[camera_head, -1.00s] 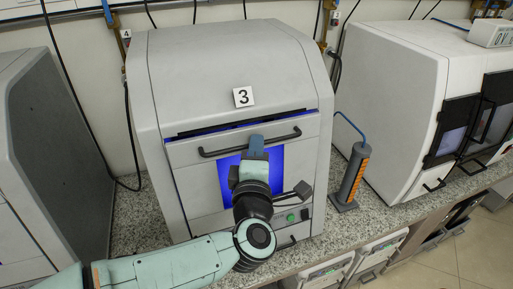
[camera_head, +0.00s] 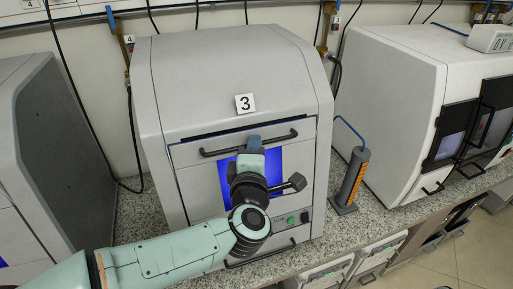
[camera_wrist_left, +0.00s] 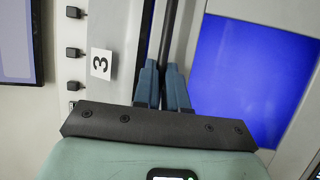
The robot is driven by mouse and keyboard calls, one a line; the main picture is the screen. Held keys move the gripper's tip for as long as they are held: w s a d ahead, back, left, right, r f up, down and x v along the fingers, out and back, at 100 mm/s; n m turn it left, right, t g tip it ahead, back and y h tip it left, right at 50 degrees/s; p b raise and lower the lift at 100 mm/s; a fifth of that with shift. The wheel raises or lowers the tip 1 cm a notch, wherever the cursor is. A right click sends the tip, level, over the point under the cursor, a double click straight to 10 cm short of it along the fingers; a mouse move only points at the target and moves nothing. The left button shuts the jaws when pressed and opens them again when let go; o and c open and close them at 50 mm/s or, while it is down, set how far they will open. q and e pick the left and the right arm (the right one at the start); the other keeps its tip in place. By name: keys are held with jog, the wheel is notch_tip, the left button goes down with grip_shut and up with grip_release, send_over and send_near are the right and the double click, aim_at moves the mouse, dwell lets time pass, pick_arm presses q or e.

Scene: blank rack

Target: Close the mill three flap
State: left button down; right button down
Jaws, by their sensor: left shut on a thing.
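The mill marked 3 (camera_head: 235,70) is a grey box in the middle of the head view. Its flap (camera_head: 190,155) is the front panel with a blue window (camera_head: 203,203) and a black bar handle (camera_head: 285,136). The flap's top edge lies close to the housing, with a thin dark line above it. My left gripper (camera_head: 254,143) is shut on the middle of the handle. In the left wrist view its blue fingers (camera_wrist_left: 163,88) close around the dark handle bar (camera_wrist_left: 172,25). My left wrist hides part of the window. My right gripper is not in view.
A grey tube stand with an orange strip (camera_head: 352,178) stands on the speckled counter (camera_head: 400,213) right of the mill. Another white machine (camera_head: 395,95) is further right, and a grey one (camera_head: 75,150) is at the left.

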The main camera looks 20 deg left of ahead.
pick_arm(q)
jog(key=c, duration=1.5)
grip_release()
jog(key=shift+a, duration=0.1)
jog(key=shift+c, duration=0.2)
jog(key=o, duration=0.4)
jog(key=shift+w, duration=0.15)
jog(key=shift+c, duration=0.2)
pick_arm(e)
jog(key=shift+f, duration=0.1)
